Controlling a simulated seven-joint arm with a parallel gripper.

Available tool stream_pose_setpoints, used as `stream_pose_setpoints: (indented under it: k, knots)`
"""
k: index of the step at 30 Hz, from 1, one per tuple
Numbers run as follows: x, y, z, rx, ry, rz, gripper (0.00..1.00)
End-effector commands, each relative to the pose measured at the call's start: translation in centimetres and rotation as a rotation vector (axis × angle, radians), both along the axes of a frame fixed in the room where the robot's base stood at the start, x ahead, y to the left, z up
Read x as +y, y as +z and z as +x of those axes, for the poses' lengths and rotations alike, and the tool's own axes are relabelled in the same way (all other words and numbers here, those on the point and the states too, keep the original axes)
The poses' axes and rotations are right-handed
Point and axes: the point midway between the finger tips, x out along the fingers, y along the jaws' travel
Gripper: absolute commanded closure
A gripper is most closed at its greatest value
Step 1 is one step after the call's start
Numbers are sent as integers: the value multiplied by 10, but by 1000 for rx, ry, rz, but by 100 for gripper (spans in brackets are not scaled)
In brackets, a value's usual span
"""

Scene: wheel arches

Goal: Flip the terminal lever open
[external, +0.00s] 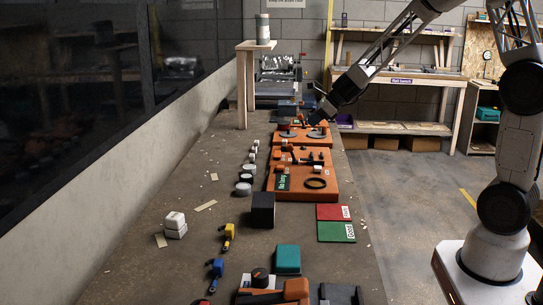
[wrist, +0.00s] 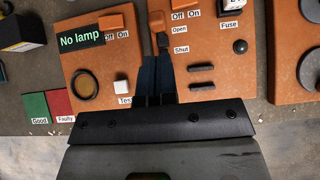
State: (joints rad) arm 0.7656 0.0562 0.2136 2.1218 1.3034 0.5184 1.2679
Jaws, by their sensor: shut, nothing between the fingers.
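The terminal lever (wrist: 157,20) shows in the wrist view as a small orange block with a dark part below it. It stands on an orange panel (wrist: 220,60), left of the "Open" (wrist: 179,30) and "Shut" (wrist: 181,50) labels. My gripper (wrist: 156,60) is shut and empty, its dark fingertips just below the lever; I cannot tell whether they touch it.
Green (external: 336,232) and red (external: 333,212) mats lie on the bench's right side. A wooden stand (external: 246,80) rises at the back left.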

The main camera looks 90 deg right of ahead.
Motion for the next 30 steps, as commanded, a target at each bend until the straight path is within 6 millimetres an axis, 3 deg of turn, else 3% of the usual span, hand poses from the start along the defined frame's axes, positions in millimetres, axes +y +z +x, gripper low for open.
stream_pose_setpoints:
  k: [6,12,30]
  knots:
    - [0,31,-13,-1,1,-4,100]
    - [0,45,-19,-1,-1,-1,100]
    - [0,49,-20,0,0,-1,100]
